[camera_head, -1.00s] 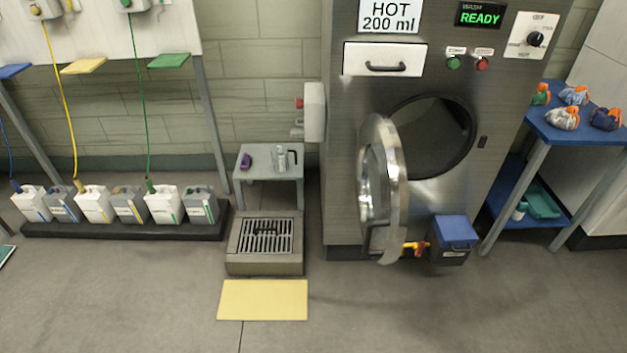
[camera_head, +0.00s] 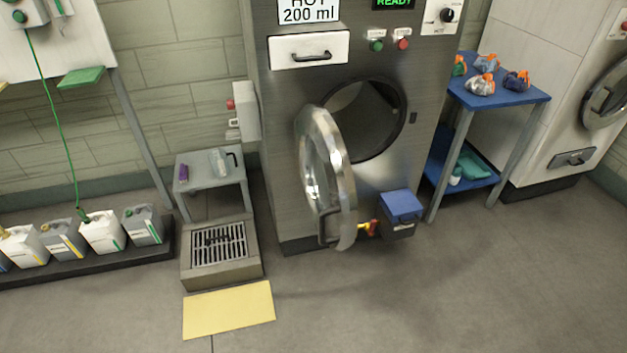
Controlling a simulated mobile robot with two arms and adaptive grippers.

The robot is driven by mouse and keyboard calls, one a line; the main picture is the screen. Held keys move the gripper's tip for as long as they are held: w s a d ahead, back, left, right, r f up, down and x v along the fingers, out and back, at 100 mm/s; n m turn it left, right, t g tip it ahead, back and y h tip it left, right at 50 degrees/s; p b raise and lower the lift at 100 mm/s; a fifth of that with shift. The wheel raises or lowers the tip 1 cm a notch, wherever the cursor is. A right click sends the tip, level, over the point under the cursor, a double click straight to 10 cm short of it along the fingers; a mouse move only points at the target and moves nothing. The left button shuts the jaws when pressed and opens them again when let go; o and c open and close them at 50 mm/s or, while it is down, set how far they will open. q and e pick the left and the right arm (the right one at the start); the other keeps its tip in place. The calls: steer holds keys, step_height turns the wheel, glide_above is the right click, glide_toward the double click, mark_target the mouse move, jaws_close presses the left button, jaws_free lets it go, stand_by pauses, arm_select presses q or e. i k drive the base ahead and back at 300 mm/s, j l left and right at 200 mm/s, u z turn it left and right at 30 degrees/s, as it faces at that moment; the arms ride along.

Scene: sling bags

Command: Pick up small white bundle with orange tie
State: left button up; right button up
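Several small bundles with orange ties sit on the top of a blue table (camera_head: 515,97) to the right of the washer. The white bundle with an orange tie (camera_head: 481,85) is at the front left of the group. A grey-blue bundle (camera_head: 487,63) is behind it, a dark navy bundle (camera_head: 517,80) is to its right, and a green one (camera_head: 459,66) is at the left, partly hidden by the washer's edge. Neither of my grippers shows in the head view.
A washer (camera_head: 280,130) stands left of the blue table, its round door (camera_head: 326,178) swung open into the room. A blue-lidded box (camera_head: 401,207) sits low on its front. A second machine (camera_head: 560,110) stands at the right. The floor (camera_head: 460,290) in front is clear.

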mark_target(479, 85)
steer(key=i+l, duration=0.2)
steer(key=l, duration=0.25)
steer(key=i+l, duration=0.25)
steer(key=l, duration=0.2)
steer(key=i+l, duration=0.2)
steer(key=l, duration=0.25)
steer(key=i+l, duration=0.25)
steer(key=l, duration=0.2)
steer(key=i+l, duration=0.2)
steer(key=l, duration=0.3)
steer(key=i+l, duration=0.25)
steer(key=l, duration=0.2)
steer(key=i+l, duration=0.2)
steer(key=l, duration=0.25)
steer(key=i+l, duration=0.25)
steer(key=l, duration=0.2)
